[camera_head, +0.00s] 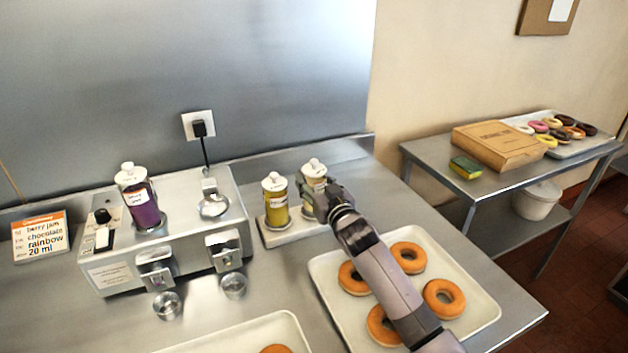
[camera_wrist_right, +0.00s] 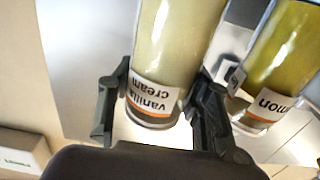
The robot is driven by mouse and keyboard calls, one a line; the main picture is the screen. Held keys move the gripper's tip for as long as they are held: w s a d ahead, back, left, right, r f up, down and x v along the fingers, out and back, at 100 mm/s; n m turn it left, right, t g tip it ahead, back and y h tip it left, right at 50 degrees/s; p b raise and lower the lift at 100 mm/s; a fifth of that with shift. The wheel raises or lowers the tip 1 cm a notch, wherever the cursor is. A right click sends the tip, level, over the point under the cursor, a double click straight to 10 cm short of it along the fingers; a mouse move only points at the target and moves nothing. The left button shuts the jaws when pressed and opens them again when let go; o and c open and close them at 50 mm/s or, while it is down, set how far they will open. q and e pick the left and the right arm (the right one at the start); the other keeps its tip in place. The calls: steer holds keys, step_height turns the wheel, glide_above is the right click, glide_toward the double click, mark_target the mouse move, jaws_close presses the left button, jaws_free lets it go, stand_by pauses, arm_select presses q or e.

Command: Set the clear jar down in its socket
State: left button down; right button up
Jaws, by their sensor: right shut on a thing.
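The clear jar (camera_head: 314,176) has a white lid and yellowish filling; its label reads "vanilla cream" in the right wrist view (camera_wrist_right: 175,60). My right gripper (camera_head: 322,203) is shut on this jar, with one finger on each side near the label in the right wrist view (camera_wrist_right: 163,108). The jar is about upright at the right end of a pale holder (camera_head: 290,236). The gripper hides its lower part, so I cannot tell whether its base touches the socket. A second yellow jar (camera_head: 275,203), labelled "lemon" in the wrist view (camera_wrist_right: 275,75), stands close to its left.
A steel dispenser (camera_head: 185,245) with a purple jar (camera_head: 140,205) stands left. A tray of doughnuts (camera_head: 487,312) lies under my right arm; another tray (camera_head: 225,342) is at the front. A sign card (camera_head: 40,236) stands far left. A side table (camera_head: 425,150) is at right.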

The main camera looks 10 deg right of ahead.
steer(key=shift+f+b, duration=0.3)
steer(key=shift+f, duration=0.15)
stand_by(0.5)
steer(key=o, duration=1.4)
steer(key=shift+o, duration=1.1)
steer(key=shift+f, duration=0.1)
